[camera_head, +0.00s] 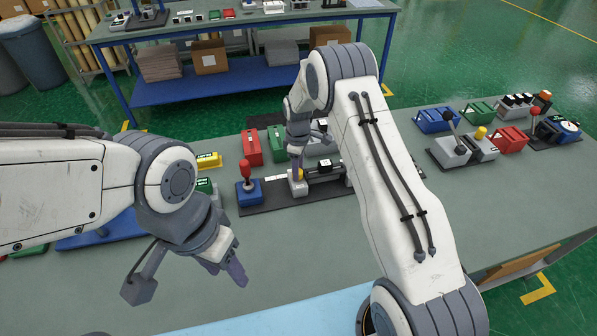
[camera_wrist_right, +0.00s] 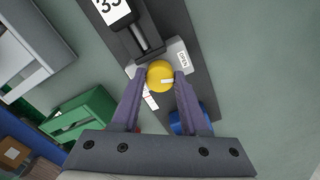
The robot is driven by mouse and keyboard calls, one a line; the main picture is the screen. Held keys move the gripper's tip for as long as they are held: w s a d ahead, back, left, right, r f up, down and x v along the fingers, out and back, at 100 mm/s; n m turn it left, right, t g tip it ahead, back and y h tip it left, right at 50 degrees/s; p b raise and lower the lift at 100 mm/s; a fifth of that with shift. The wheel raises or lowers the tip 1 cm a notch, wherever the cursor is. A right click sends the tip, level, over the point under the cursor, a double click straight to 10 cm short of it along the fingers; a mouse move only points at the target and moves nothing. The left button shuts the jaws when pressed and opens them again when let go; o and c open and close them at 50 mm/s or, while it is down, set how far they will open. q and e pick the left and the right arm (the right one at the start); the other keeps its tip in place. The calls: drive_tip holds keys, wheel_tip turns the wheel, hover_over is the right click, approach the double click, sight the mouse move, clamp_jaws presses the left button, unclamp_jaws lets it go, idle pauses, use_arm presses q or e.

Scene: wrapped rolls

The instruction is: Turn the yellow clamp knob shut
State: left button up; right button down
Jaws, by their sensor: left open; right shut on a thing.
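The yellow clamp knob (camera_wrist_right: 160,75) is round with a white mark on top, in the middle of the right wrist view. It sits on a light grey clamp block (camera_wrist_right: 181,57) with a small label that seems to read OPEN. My right gripper (camera_wrist_right: 160,80) is shut on the knob, one finger on each side. In the head view, the right gripper (camera_head: 297,165) reaches down onto the clamp, and little of the yellow knob (camera_head: 298,176) shows. My left gripper (camera_head: 234,274) is open and empty above the near bench, left of the clamp.
A blue block with a red-handled lever (camera_head: 246,185) stands left of the clamp on the same dark base. Red (camera_head: 251,147) and green boxes stand behind. More levers and boxes, including a blue box (camera_head: 436,119), are at the right. The bench front (camera_head: 300,260) is clear.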

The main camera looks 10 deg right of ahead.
drive_tip(key=m+b, duration=0.2)
drive_tip(key=m, duration=0.2)
drive_tip(key=shift+m, duration=0.3)
drive_tip(key=m+b, duration=0.1)
drive_tip(key=m, duration=0.4)
drive_tip(key=shift+a+b, duration=0.1)
drive_tip(key=shift+b, duration=0.25)
drive_tip(key=m+b, duration=0.1)
drive_tip(key=m, duration=0.9)
drive_tip(key=shift+a+r+b, duration=0.1)
drive_tip(key=shift+b, duration=0.2)
drive_tip(key=shift+m, duration=0.3)
drive_tip(key=shift+c, duration=2.1)
unclamp_jaws()
